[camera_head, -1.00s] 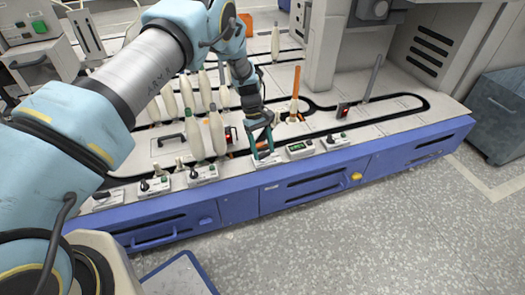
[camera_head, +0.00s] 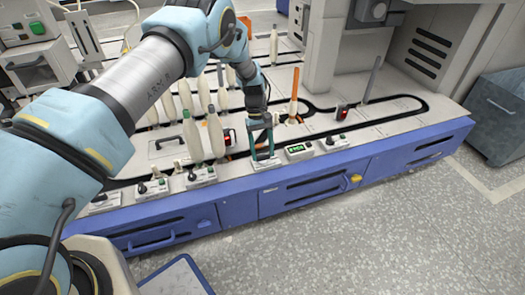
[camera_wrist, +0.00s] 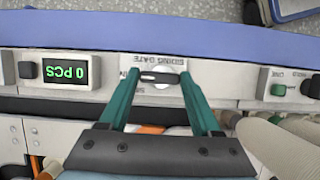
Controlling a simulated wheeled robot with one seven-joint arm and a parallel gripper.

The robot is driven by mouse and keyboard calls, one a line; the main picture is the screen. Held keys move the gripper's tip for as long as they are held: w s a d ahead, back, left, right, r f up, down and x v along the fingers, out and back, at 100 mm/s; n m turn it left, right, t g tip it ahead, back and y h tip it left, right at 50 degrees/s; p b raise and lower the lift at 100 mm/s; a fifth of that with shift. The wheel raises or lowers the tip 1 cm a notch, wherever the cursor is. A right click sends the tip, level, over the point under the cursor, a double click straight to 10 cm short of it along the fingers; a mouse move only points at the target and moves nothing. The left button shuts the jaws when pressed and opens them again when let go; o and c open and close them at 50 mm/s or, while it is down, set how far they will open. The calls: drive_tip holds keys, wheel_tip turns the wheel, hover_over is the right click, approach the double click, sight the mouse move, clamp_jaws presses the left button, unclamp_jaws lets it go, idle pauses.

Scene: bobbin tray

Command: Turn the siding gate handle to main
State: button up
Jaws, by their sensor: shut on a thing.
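The siding gate handle (camera_wrist: 160,77) is a small dark bar on a pale round base, set in a light panel marked "SIDING GATE" upside down in the wrist view. My gripper (camera_wrist: 158,74) has its two teal fingertips at the bar's two ends and is shut on it. The bar lies across the wrist picture from finger to finger. Other lettering on the panel is partly covered by the fingers. In the head view my gripper (camera_head: 263,152) points down at the front ledge of the machine, and its fingers hide the handle.
A green counter display (camera_wrist: 66,70) reading "0 PCS" is left of the handle in the wrist view. A green button (camera_wrist: 278,90) is to the right. Pale bobbins (camera_head: 216,133) stand close to the left of my gripper in the head view. An orange-topped post (camera_head: 294,95) stands behind right.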

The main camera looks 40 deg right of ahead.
drive_tip(key=o, duration=1.4)
drive_tip(key=shift+r, duration=0.1)
drive_tip(key=p+v, duration=0.1)
drive_tip(key=v, duration=0.9)
drive_tip(key=shift+w+r, duration=0.15)
drive_tip(key=shift+r, duration=0.15)
